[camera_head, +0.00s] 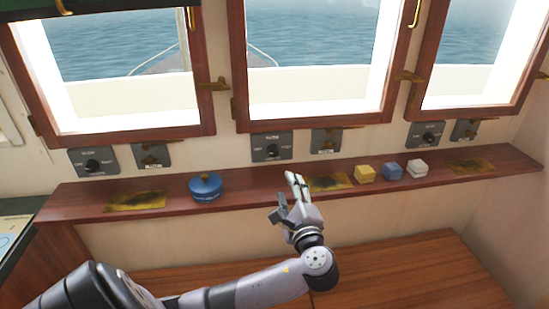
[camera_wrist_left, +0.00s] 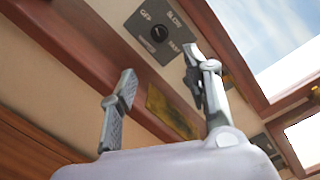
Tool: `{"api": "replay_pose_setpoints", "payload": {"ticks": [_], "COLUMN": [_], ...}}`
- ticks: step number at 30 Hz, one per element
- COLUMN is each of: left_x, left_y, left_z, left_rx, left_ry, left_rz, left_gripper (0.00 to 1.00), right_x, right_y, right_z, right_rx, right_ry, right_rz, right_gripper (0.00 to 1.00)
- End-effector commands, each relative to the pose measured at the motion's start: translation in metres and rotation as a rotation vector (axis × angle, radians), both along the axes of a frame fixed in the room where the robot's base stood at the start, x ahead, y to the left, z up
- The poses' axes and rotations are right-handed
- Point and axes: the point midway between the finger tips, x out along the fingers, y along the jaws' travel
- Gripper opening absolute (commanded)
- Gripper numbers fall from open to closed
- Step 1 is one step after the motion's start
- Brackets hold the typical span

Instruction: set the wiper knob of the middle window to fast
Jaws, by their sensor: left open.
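The wiper knob (camera_head: 272,151) of the middle window is a small black dial on a grey panel below the middle window (camera_head: 315,55). The left wrist view shows this knob (camera_wrist_left: 158,33) with the labels OFF, SLOW and FAST around it. I cannot tell clearly which label its pointer faces. My left gripper (camera_head: 284,195) is open and empty, below the panel near the shelf's front edge. In the left wrist view the open fingers (camera_wrist_left: 160,68) are apart, and the knob lies beyond them, not touched. My right gripper is not in view.
A wooden shelf (camera_head: 245,187) runs under the windows. It bears a blue round tin (camera_head: 205,187), a yellow block (camera_head: 365,173), a blue block (camera_head: 392,171) and a white block (camera_head: 417,168). Similar knob panels sit under the left window (camera_head: 93,162) and right window (camera_head: 426,135).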

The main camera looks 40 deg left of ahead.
Motion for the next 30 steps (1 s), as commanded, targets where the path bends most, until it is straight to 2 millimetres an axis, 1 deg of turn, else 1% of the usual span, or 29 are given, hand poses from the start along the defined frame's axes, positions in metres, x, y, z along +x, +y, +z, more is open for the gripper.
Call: {"api": "replay_pose_setpoints", "payload": {"ticks": [6, 18, 24, 30], "left_x": [0.023, 0.073, 0.089, 0.095], "left_y": [0.034, 0.105, 0.127, 0.135], "left_z": [0.003, 0.002, 0.0, -0.001], "left_rx": [0.004, 0.0, -0.002, -0.003], "left_ry": [0.001, 0.001, 0.001, 0.001], "left_rz": [0.003, 0.001, 0.0, -0.002], "left_gripper": [0.45, 0.45, 0.45, 0.45], "right_x": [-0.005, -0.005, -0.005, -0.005], "right_y": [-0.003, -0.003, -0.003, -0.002], "right_z": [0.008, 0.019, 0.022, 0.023], "right_rx": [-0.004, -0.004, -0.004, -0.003], "right_ry": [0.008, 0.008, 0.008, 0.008], "right_rz": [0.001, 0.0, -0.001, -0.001], "right_gripper": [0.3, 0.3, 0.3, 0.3]}}
